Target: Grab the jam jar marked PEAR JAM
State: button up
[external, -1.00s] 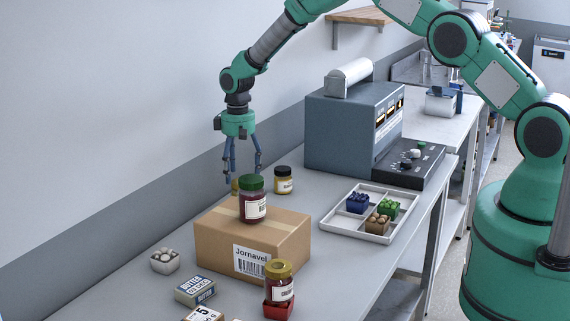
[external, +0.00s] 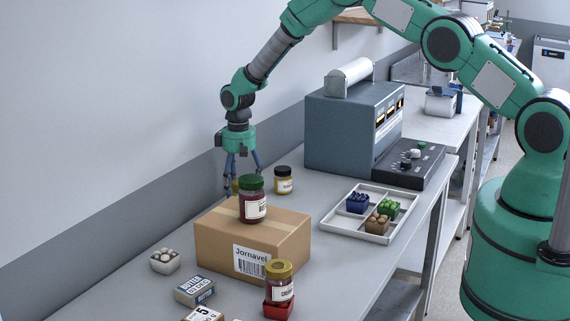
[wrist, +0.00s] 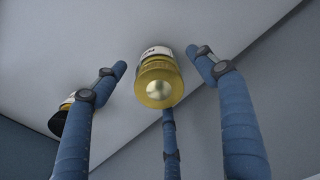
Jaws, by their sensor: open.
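My gripper (external: 243,176) is open, fingers down, behind the cardboard box. A gold-lidded jar (wrist: 158,82) shows between its spread fingers in the wrist view, with no clear contact. In the external view, only a yellowish bit of that jar (external: 235,187) shows behind the green-lidded jar. Its label is cut off and unreadable. A black-lidded jar with yellow contents (external: 284,184) stands to the right of the fingers; a dark-lidded jar (wrist: 62,118) is partly hidden by the left finger in the wrist view. I cannot read PEAR JAM on any jar.
A dark red jar with a green lid (external: 252,205) stands on the cardboard box (external: 215,232), close in front of the fingers. A gold-lidded red jar (external: 280,285) sits on a red block in front. A divided tray (external: 330,226) and grey machine (external: 340,135) are right. The wall is left.

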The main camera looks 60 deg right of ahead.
jog(key=c, duration=1.6)
jog(key=shift+o, duration=0.2)
jog(key=shift+r, duration=0.15)
jog(key=shift+r+b, duration=0.6)
jog(key=shift+r, duration=4.3)
